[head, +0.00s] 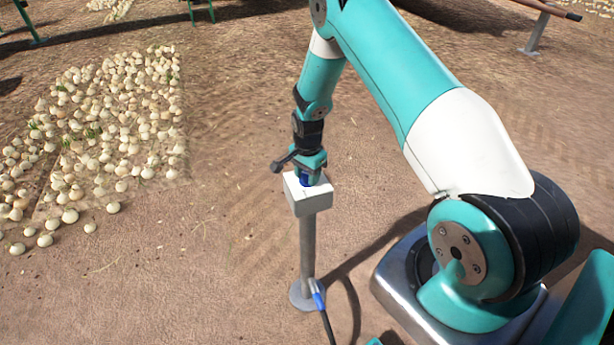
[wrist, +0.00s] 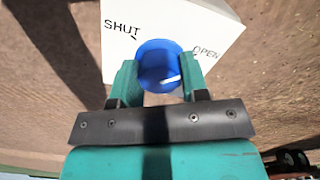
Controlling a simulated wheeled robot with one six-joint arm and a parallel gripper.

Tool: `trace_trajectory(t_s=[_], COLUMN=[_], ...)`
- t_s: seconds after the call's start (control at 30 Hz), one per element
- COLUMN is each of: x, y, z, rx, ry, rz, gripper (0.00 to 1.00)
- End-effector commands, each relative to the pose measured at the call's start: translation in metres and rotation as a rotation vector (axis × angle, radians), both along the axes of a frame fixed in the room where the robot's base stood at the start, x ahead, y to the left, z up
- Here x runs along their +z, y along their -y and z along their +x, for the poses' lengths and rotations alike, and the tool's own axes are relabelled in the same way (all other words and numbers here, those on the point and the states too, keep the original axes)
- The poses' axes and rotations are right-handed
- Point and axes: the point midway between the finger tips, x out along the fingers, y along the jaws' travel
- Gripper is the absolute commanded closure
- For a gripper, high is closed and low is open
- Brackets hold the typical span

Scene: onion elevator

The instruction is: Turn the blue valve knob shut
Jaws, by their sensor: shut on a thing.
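The blue valve knob (wrist: 158,65) sits on a white box marked SHUT at left and OPEN at right (wrist: 222,25) in the wrist view. A white mark on the knob lies at its lower right, nearer the OPEN side than SHUT. My gripper (wrist: 160,82) is shut on the knob, with one teal finger on each side. In the head view my gripper (head: 308,172) points down onto the white box (head: 312,202), and only a little of the blue knob shows beneath it. The box stands on a grey post.
A hose with a blue fitting (head: 318,297) runs from the post's round foot (head: 302,293). Many onions (head: 105,120) lie on the ground at left. Bare soil surrounds the post. Green legs (head: 30,22) and a grey support (head: 537,32) stand far back.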

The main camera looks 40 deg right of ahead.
Motion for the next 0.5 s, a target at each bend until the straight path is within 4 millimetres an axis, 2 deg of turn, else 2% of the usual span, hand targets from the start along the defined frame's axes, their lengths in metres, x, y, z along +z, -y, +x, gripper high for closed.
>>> trace_trajectory(t_s=[0.5], x=[0.0002], y=[0.0001], z=[0.0018], rx=[0.488], ry=[0.005], rz=[0.000], gripper=[0.83])
